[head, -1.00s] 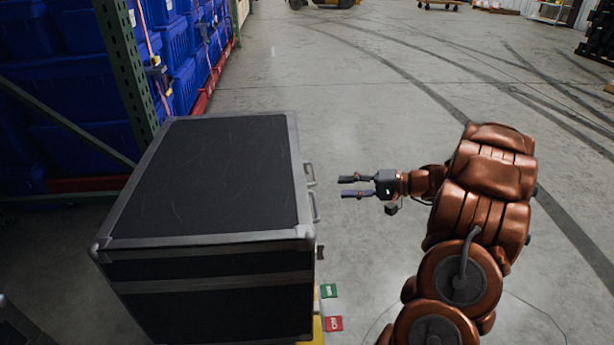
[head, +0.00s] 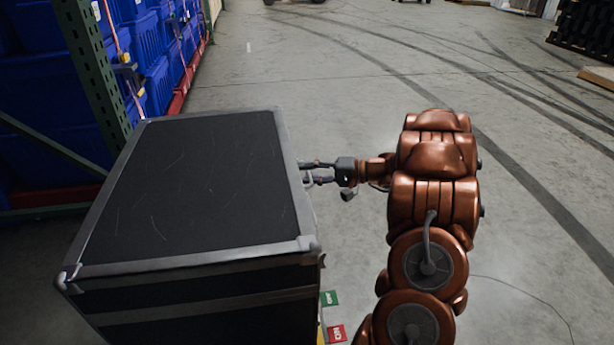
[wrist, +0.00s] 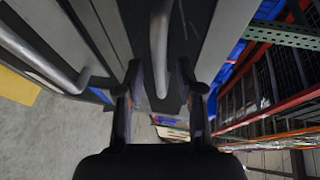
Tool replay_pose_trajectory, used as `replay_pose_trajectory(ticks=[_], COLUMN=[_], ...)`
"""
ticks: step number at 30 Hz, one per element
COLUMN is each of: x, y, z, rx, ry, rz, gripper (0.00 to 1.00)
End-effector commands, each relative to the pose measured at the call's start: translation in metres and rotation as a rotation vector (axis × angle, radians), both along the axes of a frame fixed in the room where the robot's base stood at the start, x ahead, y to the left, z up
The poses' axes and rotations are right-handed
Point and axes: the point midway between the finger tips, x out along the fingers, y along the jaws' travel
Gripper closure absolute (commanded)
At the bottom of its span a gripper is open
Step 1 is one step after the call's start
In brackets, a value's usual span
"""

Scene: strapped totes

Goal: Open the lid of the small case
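The case (head: 200,190) is a black box with silver metal edges, in the left half of the head view. Its lid is shut and lies flat. My gripper (head: 306,174) is at the case's right side, just below the level of the top. In the wrist view my gripper (wrist: 162,80) is open, with a finger on each side of a grey bar handle (wrist: 160,45) on the case. Gaps show between the bar and the fingers. A second grey handle (wrist: 40,50) is left of the fingers. The fingertips partly overlap the case edge in the head view.
A green-posted rack (head: 95,70) with blue totes (head: 155,60) stands behind and left of the case. Green and red labels (head: 331,298) show low by the case's front right.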

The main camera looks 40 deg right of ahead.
Motion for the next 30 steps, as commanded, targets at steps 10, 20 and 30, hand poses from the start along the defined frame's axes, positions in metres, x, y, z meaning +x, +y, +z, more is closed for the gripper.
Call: replay_pose_trajectory(ticks=[10, 20, 30], x=[0.0070, 0.0069, 0.0067], y=[0.0067, 0.0066, 0.0066], z=[-0.0010, -0.0012, -0.0013], rx=[0.000, 0.000, 0.000], ry=[0.000, 0.000, 0.000], rz=[0.001, 0.001, 0.001], gripper=[0.63, 0.90, 1.00])
